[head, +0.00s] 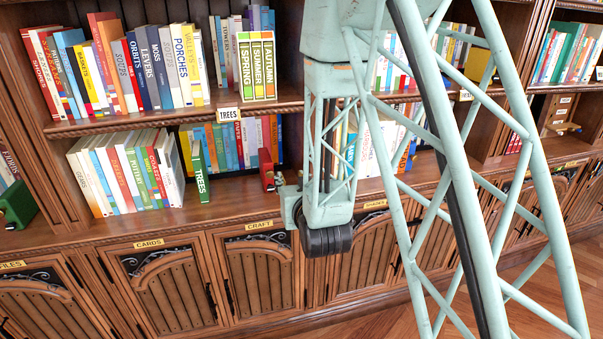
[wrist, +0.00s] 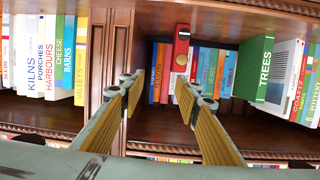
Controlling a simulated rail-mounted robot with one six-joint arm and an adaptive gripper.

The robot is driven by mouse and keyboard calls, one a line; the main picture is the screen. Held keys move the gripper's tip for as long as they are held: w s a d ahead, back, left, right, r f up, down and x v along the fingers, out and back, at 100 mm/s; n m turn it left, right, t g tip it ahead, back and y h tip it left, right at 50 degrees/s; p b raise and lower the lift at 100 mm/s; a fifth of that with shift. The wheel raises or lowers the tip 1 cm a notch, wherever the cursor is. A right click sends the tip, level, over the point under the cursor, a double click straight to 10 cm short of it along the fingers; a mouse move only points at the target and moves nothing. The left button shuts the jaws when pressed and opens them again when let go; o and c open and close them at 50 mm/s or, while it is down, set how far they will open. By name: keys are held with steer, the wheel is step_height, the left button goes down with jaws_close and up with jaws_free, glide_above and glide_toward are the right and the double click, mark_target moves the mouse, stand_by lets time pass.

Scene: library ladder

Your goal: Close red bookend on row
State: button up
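The red bookend (head: 266,170) stands on the lower shelf, right of the leaning row of books (head: 125,172) in the head view. A green book marked TREES (head: 201,172) is at that row's near end, with a gap between it and the bookend. The wrist view shows the red bookend (wrist: 181,48) beyond my right-hand finger and the TREES book (wrist: 262,68) to its right. My gripper (wrist: 156,86) is open, its two fingers apart with nothing between them. In the head view my gripper (head: 282,182) is small and close to the bookend's right side, partly hidden by my arm.
Coloured books (head: 222,146) stand behind the gap. A wooden upright (wrist: 110,50) and another book row (wrist: 45,55) are beside my gripper in the wrist view. The upper shelf (head: 165,120) overhangs, with a TREES label (head: 229,114). A green bookend (head: 17,205) stands far left.

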steer(key=shift+g, duration=0.8)
steer(key=shift+s+d+r, duration=0.45)
steer(key=shift+d+r, duration=0.25)
steer(key=shift+r, duration=0.15)
steer(key=shift+s+d+r, duration=0.45)
steer(key=shift+d+r, duration=0.2)
steer(key=shift+r, duration=0.15)
steer(key=shift+f, duration=0.1)
steer(key=a+f+n+t+y, duration=0.1)
steer(key=a+f+t, duration=0.3)
steer(key=a+f, duration=0.3)
steer(key=shift+w+f, duration=0.35)
steer(key=shift+f, duration=0.45)
steer(key=shift+w, duration=0.1)
